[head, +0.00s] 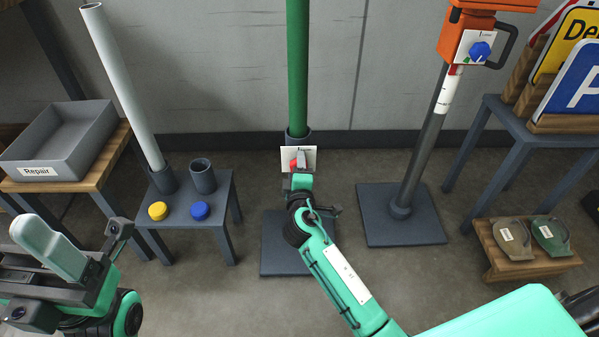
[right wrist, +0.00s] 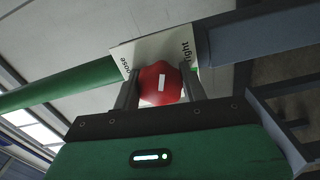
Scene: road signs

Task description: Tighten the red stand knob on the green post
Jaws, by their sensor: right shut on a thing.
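The green post (head: 297,70) stands upright in a dark stand socket at the centre of the head view; it also crosses the right wrist view (right wrist: 60,87). The red knob (right wrist: 161,84) sits in front of a white plate (right wrist: 140,52) lettered "tight" on the right, with a partly hidden word on the left. A white mark on the knob stands roughly upright in that view. My right gripper (right wrist: 163,92) is shut on the red knob, one finger on each side.
A small table (head: 222,222) at left holds yellow (head: 158,211) and blue (head: 200,210) knobs, an empty cup (head: 203,177) and a leaning grey pole (head: 122,85). A grey Repair tray (head: 75,135) is farther left. An orange-topped stand (head: 415,150) and a sign rack (head: 520,130) are at right.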

